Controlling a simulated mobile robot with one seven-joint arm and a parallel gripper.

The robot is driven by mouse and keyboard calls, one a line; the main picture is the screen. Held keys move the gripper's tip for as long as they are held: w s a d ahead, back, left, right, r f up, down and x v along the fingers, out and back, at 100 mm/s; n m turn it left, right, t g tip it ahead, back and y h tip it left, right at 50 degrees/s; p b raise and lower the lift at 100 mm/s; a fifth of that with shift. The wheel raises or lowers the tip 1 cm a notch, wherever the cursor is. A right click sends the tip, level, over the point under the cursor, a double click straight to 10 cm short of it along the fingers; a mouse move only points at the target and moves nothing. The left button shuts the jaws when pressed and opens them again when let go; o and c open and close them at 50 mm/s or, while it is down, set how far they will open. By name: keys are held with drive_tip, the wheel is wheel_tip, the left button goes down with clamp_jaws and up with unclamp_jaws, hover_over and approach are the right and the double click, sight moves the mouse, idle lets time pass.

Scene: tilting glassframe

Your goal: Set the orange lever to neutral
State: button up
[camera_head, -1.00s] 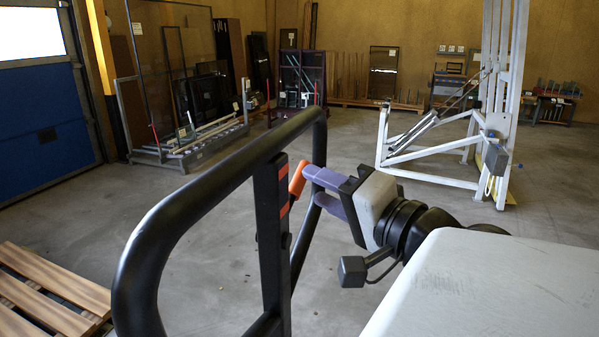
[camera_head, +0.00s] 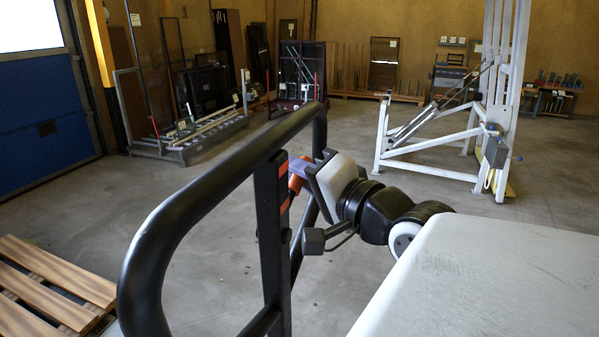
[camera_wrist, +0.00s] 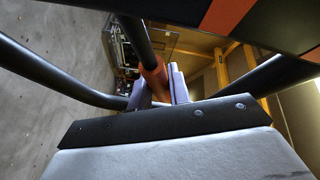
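The orange lever (camera_head: 298,172) is a short grip beside a black upright post with orange-red marks (camera_head: 271,220), inside the bent black tube frame (camera_head: 150,250). My gripper (camera_wrist: 161,86) is at the lever. In the wrist view the orange lever (camera_wrist: 154,78) shows between the two purple fingers, which stand apart on either side of it. Firm contact is not clear. In the head view the fingertips are partly hidden behind the lever and my gripper's body.
The black tube frame curves close around my gripper on its left and above. A wooden pallet (camera_head: 55,285) lies at the lower left. A white metal frame (camera_head: 440,160) stands at the back right. The grey floor between is mostly clear.

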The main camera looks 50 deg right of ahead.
drive_tip(key=shift+p, duration=0.3)
clamp_jaws()
drive_tip(key=shift+w+d+f+m+g+p, duration=0.2)
drive_tip(key=shift+f+m+g+p, duration=0.25)
drive_tip(key=shift+m+p, duration=0.55)
drive_tip(key=shift+d+f+m+g+y+p, duration=0.15)
drive_tip(key=shift+f+m+g+y+p, duration=0.2)
drive_tip(key=shift+f+p, duration=0.65)
drive_tip(key=shift+s+f+m+p, duration=0.1)
drive_tip(key=shift+f+m+p, duration=0.35)
drive_tip(key=shift+f+p, duration=0.1)
drive_tip(key=o, duration=0.9)
unclamp_jaws()
drive_tip(key=shift+s, duration=0.1)
drive_tip(key=b+v, duration=0.1)
drive_tip(key=v, duration=0.5)
drive_tip(key=b+v, duration=0.1)
drive_tip(key=v, duration=0.6)
drive_tip(key=shift+s+r, duration=0.3)
